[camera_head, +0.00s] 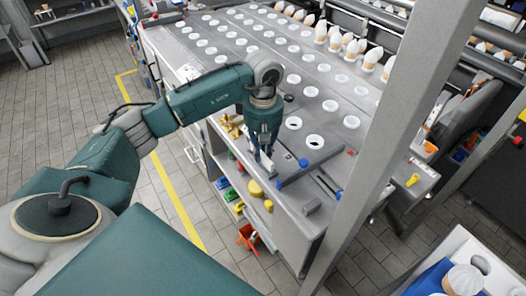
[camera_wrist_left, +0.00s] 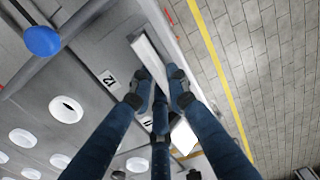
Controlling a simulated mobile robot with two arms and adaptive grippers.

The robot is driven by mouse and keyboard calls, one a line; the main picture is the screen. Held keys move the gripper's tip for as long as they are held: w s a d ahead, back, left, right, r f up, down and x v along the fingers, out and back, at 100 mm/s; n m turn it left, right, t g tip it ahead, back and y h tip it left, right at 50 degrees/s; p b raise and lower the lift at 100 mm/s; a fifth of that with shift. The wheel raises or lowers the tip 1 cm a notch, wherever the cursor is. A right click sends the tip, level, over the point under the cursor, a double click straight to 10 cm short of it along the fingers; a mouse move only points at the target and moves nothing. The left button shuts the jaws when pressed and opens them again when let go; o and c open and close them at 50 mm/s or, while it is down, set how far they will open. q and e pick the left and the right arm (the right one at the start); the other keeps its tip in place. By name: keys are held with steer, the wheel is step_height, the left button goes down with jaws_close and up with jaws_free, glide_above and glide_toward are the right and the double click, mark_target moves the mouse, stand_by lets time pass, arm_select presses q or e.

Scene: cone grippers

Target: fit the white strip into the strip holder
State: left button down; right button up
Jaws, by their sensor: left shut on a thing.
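My left gripper (camera_head: 264,150) reaches down over the near edge of the grey table in the head view. In the left wrist view its dark blue fingers (camera_wrist_left: 161,95) are closed on the white strip (camera_wrist_left: 150,58), a long narrow piece that runs up and left from between them. A white patch (camera_wrist_left: 183,136) shows beyond the fingers; I cannot tell whether it is part of the strip. The strip lies close along the table edge; I cannot tell whether it touches. I cannot clearly pick out the strip holder. My right gripper is not in view.
The grey table (camera_head: 235,22) has rows of white-ringed holes and several white cones (camera_head: 336,38) at the far right. A bar with a blue knob (camera_wrist_left: 41,40) lies beside the gripper. A post (camera_head: 405,95) stands at right. Tools hang on the table's side. Open floor lies left.

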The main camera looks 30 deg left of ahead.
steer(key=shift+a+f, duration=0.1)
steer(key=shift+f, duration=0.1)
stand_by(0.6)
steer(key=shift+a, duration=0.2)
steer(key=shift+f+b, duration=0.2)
steer(key=shift+b, duration=0.2)
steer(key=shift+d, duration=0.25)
stand_by(0.5)
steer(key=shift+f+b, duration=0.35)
stand_by(0.6)
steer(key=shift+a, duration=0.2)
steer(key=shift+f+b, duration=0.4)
stand_by(0.4)
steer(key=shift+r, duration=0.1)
